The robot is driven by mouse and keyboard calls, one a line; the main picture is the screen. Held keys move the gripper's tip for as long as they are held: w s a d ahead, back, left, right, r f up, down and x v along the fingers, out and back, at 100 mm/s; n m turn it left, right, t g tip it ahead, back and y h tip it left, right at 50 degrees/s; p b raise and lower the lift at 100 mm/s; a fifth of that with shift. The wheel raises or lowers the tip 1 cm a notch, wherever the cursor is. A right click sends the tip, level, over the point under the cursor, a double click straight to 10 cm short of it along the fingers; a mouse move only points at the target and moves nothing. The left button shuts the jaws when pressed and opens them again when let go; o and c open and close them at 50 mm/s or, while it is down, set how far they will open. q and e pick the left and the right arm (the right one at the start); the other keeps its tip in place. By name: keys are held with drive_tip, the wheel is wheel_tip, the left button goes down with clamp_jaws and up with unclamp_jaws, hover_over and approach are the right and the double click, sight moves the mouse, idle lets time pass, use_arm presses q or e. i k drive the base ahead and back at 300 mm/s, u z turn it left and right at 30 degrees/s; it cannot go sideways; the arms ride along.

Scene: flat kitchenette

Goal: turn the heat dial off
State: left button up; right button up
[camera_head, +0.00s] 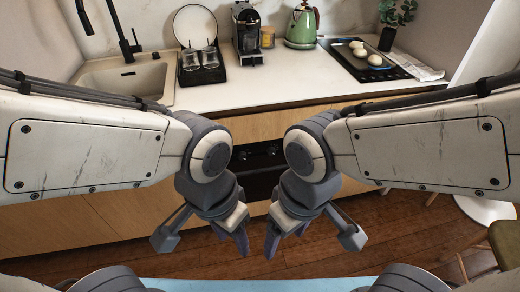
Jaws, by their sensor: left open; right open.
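A dark built-in oven (260,184) sits in the wooden cabinet front, partly hidden between my two arms. Its black control strip (258,160) shows in the gap, with small dark round shapes that may be dials. I cannot tell which is the heat dial or how it is set. My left gripper (203,238) is open and empty, hanging in front of the cabinet left of the oven. My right gripper (312,240) is open and empty, to the right of the oven. Neither appears to touch the oven.
The counter (262,90) above holds a sink (125,85), a black rack with glasses (201,68), a coffee machine (247,35), a green kettle (301,27) and a black cooktop (365,66). A stool (505,240) stands at right. Wooden floor (395,238) lies clear before the cabinets.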

sight(242, 155)
drive_tip(key=u, duration=0.05)
drive_tip(key=k, duration=0.5)
drive_tip(key=z, duration=1.2)
drive_tip(key=i, duration=0.75)
drive_tip(key=u, duration=1.05)
